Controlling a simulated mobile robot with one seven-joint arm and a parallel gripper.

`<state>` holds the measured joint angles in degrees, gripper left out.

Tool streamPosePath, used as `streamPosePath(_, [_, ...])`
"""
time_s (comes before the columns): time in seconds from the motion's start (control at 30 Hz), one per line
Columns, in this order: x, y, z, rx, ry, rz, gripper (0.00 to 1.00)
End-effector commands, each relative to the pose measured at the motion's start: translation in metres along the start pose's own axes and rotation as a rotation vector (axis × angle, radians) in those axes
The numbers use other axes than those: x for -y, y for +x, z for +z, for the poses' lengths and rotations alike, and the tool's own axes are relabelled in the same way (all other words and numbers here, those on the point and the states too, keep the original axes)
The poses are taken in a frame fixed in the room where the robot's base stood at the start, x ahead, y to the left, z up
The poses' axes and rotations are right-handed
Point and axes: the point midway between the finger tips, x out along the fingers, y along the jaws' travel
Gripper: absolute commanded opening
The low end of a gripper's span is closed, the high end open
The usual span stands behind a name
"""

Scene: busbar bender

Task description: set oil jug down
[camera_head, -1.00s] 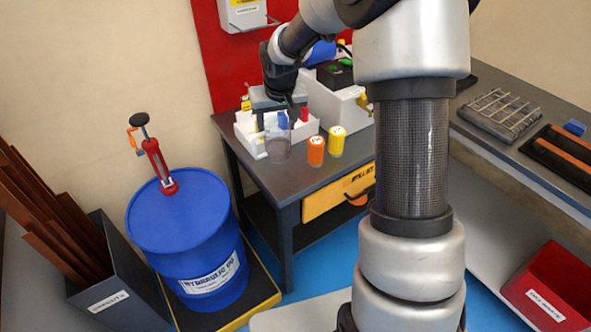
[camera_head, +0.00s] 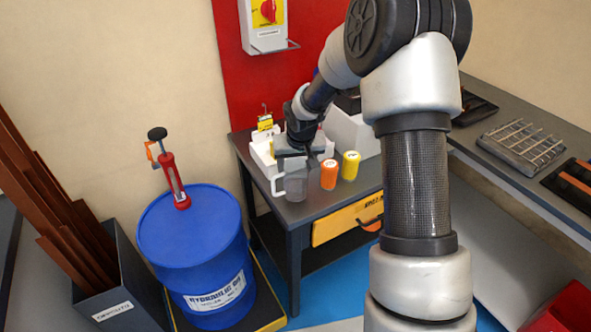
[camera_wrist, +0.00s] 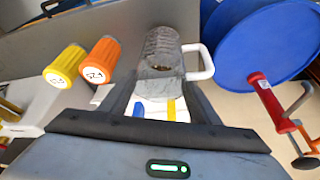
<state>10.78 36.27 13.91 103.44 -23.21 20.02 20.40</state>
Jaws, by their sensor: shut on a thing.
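The oil jug (camera_head: 296,183) is a grey, see-through cup with a white handle on its left in the head view. It is upright at the bench's left front part, left of the orange bottle. My gripper (camera_head: 306,157) is shut on the jug from above and behind. In the wrist view the jug (camera_wrist: 162,58) lies between the dark fingers of my gripper (camera_wrist: 160,88), its handle to the right. I cannot tell whether the jug's base touches the bench top (camera_head: 345,197).
An orange bottle (camera_head: 329,175) and a yellow bottle (camera_head: 350,165) stand close right of the jug. A white bin (camera_head: 262,155) is behind it. A blue drum (camera_head: 195,250) with a red hand pump (camera_head: 175,182) stands left of the bench.

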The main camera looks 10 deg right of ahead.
Motion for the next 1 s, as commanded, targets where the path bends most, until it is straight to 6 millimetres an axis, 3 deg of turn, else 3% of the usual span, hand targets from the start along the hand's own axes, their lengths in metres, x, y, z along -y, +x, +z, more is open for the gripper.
streamPosePath(0.07, [0.0,0.008,0.003,-0.001,-0.002,0.0,0.08])
streamPosePath(0.43, [0.0,0.013,0.005,-0.002,-0.001,0.0,0.08])
streamPosePath(0.47, [0.0,0.012,0.005,-0.001,-0.001,0.0,0.6])
streamPosePath(0.53, [0.0,0.012,0.005,-0.001,-0.001,0.0,0.71])
streamPosePath(0.57, [0.0,0.012,0.005,-0.001,-0.001,0.0,0.75])
streamPosePath(0.83, [0.0,0.011,0.004,-0.001,-0.001,0.0,0.75])
streamPosePath(1.0, [0.0,-0.002,0.002,-0.004,0.0,0.0,0.75])
